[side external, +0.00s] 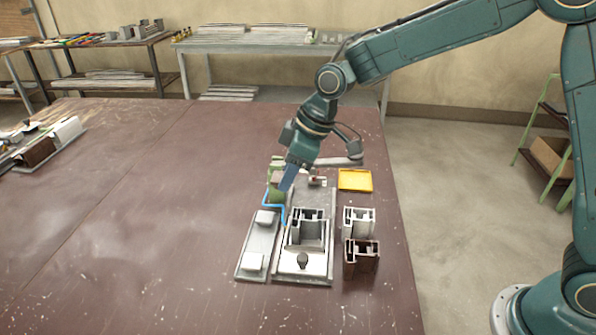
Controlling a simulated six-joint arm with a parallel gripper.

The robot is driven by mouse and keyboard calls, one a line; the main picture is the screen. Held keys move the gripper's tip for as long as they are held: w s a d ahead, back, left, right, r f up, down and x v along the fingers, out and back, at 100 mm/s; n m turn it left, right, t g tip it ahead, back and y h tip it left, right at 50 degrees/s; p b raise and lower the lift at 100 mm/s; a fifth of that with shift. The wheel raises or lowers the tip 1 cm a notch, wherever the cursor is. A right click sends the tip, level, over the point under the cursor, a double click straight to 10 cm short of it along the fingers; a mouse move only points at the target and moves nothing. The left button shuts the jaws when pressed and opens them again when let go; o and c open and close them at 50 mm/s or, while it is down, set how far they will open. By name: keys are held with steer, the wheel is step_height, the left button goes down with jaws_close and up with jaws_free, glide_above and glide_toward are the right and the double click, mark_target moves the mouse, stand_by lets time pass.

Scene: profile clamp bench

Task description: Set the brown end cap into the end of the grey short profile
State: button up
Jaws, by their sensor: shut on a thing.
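The grey short profile (308,228) stands upright in the fixture (303,265) on the bench, its hollow chambered end facing up. My gripper (288,182), with blue fingers, is behind and a little left of the profile, close to a green part at the back of the fixture. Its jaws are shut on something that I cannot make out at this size. I cannot pick out the brown end cap in this view.
A white profile piece (358,220) and a brown one (361,257) stand right of the fixture. A yellow tray (355,180) lies behind them. A plate with two grey blocks (258,245) and a blue hose (272,207) are on the left. The bench's left middle is clear.

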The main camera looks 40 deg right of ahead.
steer(key=s+d+f, duration=0.3)
steer(key=d, duration=0.1)
steer(key=shift+d+f, duration=0.2)
steer(key=shift+f, duration=0.2)
steer(key=shift+f, duration=1.9)
steer(key=shift+f, duration=0.5)
stand_by(1.2)
steer(key=o, duration=1.5)
steer(key=shift+r, duration=0.1)
steer(key=shift+r, duration=2.9)
